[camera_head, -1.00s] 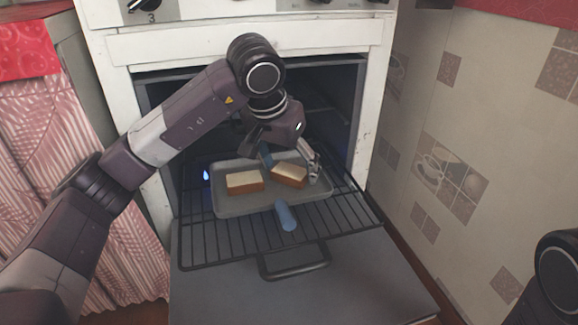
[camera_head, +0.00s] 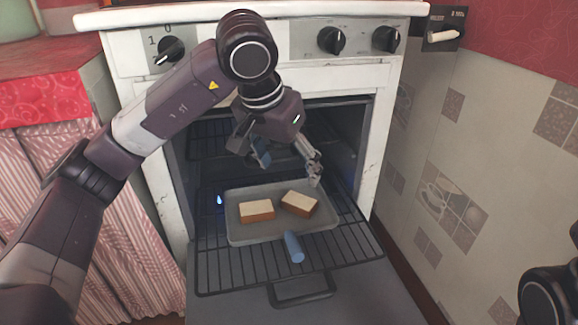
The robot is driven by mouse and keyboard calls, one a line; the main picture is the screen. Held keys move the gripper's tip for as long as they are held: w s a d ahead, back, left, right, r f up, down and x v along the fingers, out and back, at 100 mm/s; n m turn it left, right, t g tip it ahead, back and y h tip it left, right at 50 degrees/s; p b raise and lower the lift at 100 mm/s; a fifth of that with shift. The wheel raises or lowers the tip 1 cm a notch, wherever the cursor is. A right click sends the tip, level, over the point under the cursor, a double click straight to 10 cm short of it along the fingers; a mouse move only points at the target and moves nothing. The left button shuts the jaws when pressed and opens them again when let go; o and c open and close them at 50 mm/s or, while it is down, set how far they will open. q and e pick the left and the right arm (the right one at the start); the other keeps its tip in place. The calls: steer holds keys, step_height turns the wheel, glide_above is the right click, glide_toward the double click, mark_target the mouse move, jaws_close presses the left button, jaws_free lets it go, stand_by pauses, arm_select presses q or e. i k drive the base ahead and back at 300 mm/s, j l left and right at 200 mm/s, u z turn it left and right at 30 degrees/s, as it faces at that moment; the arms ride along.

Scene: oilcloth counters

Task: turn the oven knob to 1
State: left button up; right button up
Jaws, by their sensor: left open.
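The oven front panel carries a black knob (camera_head: 171,49) at the left, with a 1 and a 0 printed beside and above it. Two more black knobs, a middle one (camera_head: 331,40) and a right one (camera_head: 386,39), sit on the right part of the panel. My left gripper (camera_head: 287,164) is open and empty, pointing down over the tray in front of the oven opening. It is below the knobs and right of the left knob, touching none. My left arm hides part of the panel. My right gripper is out of view.
The oven door is folded down, with the rack (camera_head: 225,272) pulled out. A grey tray (camera_head: 234,236) with two bread slices (camera_head: 256,210) and a blue handle (camera_head: 293,247) lies on it. A tiled wall (camera_head: 470,150) bounds the right side.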

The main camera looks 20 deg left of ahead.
mark_target(171, 48)
steer(key=k+l, duration=0.25)
steer(key=k, duration=0.2)
steer(key=k+l, duration=0.25)
steer(key=k, duration=0.25)
